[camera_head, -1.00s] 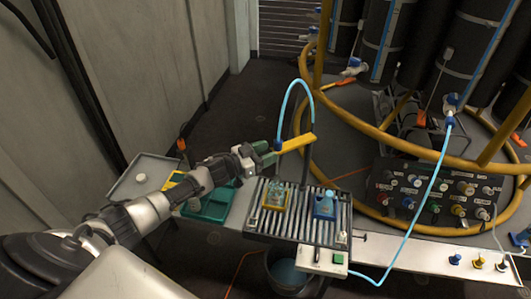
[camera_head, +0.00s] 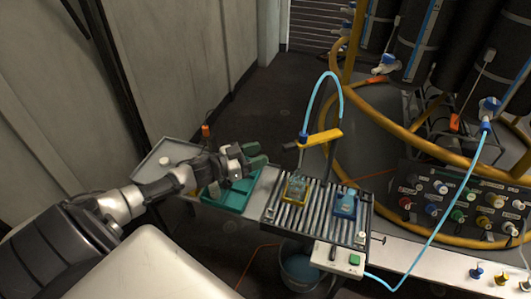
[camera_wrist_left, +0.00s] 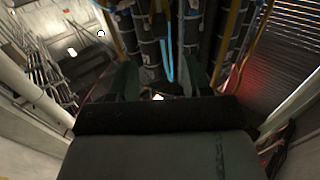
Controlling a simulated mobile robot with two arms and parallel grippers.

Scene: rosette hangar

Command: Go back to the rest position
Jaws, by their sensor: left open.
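My left gripper (camera_head: 256,156) is in the head view, with its arm coming in from the left. Its green-tipped fingers are apart and nothing is between them. It is above the far end of the green tray (camera_head: 236,200), left of the slatted rack. In the left wrist view the two dark fingers (camera_wrist_left: 168,82) stand apart, with black cylinders and a blue hose beyond them. My right gripper is not in either view.
The slatted rack (camera_head: 290,222) holds a yellow holder (camera_head: 296,190) and a blue holder (camera_head: 344,206). A yellow-handled nozzle (camera_head: 322,138) hangs above it on a blue hose. A bucket (camera_head: 300,268) stands below. The yellow tubular frame (camera_head: 440,150) is right; grey wall panels are left.

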